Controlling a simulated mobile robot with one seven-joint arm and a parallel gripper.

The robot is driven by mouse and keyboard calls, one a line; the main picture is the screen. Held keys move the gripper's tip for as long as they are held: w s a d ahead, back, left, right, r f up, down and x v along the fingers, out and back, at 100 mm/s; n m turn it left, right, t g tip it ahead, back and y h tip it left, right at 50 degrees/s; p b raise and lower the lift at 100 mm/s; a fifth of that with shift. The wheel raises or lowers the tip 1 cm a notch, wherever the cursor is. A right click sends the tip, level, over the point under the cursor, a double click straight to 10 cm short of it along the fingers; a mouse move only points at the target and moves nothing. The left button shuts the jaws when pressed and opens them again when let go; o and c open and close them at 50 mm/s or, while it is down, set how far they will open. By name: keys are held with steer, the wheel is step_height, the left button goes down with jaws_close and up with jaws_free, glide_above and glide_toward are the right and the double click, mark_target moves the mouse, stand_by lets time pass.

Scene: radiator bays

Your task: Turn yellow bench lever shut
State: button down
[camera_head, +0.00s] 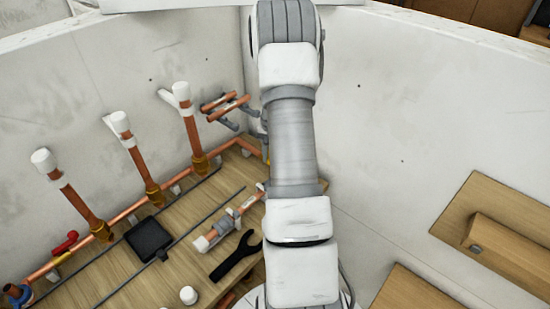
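A small yellow piece (265,152) shows at the right end of the bench's copper pipe, just left of my arm and partly hidden by it. Another thin yellow strip (59,260) lies by the pipe at the lower left, just below a red lever (65,243). I cannot tell which of these is the yellow lever, nor how far it is turned. My arm runs down the middle of the picture and covers the bench's right part. My gripper is not visible.
The wooden bench (192,255) holds several copper pipes with white caps, a black square pad (149,240), a black wrench (237,258) and a short pipe assembly (226,226). Copper tubes (228,107) rest on wall hooks. Wooden boxes (505,225) stand right, beyond bare wall.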

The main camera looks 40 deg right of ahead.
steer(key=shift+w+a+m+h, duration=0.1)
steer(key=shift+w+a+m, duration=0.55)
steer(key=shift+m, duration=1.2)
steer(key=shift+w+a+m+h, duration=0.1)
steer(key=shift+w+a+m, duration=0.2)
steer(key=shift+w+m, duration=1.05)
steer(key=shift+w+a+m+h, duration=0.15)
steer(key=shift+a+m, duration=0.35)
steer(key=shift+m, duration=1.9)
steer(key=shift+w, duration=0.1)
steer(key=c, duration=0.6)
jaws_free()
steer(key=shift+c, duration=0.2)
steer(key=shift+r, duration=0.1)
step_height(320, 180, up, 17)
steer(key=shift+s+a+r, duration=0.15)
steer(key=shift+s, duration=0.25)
